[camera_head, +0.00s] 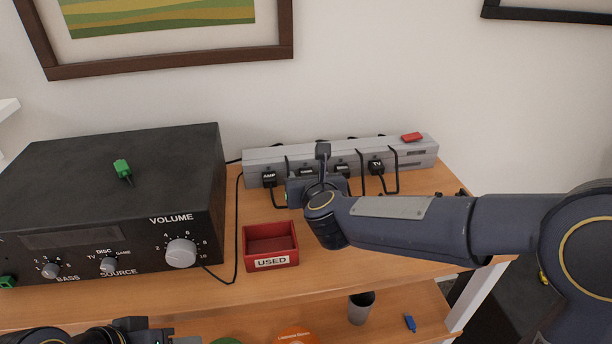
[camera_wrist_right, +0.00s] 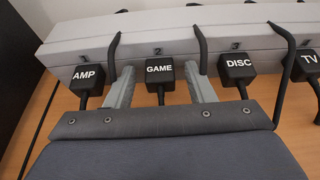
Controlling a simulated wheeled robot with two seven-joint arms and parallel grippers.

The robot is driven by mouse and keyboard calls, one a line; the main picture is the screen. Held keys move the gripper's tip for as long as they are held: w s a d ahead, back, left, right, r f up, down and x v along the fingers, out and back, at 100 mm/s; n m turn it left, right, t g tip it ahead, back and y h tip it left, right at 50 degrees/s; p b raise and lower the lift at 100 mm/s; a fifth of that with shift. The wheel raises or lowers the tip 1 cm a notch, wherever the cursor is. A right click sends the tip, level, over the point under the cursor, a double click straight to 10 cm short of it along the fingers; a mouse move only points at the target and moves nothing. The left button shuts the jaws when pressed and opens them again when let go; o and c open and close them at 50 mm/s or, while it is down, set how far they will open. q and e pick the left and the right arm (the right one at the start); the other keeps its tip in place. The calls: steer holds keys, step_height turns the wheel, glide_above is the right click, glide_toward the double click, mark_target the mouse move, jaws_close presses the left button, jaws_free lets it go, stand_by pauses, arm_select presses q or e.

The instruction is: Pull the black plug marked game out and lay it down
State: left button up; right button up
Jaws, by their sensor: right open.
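The black plug marked GAME (camera_wrist_right: 160,72) sits in socket 2 of the grey power strip (camera_wrist_right: 200,46), its cord hanging down in front. It also shows small in the head view (camera_head: 306,172), partly hidden by my right arm. My right gripper (camera_wrist_right: 161,88) is open, with one grey finger on each side of the GAME plug. Whether the fingers touch it I cannot tell. My left gripper (camera_head: 150,336) shows only in part at the bottom edge of the head view, and its jaws cannot be made out.
Plugs marked AMP (camera_wrist_right: 87,76), DISC (camera_wrist_right: 238,68) and TV (camera_wrist_right: 309,65) sit close by, with cords looping over the strip. A red box marked USED (camera_head: 271,263) stands on the wooden shelf beside the black amplifier (camera_head: 110,195). Bare shelf lies right of the box.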

stand_by(0.4)
jaws_close()
steer(key=shift+s, duration=0.2)
steer(key=shift+s+d+f+b, duration=0.1)
steer(key=shift+s+d+b, duration=0.2)
steer(key=shift+s, duration=0.65)
steer(key=shift+s+d+f+b, duration=0.1)
steer(key=shift+s+b, duration=0.25)
steer(key=shift+s, duration=0.55)
steer(key=shift+s+d+f+b, duration=0.1)
steer(key=shift+s+d+b, duration=0.2)
steer(key=shift+s, duration=0.65)
steer(key=shift+a, duration=0.1)
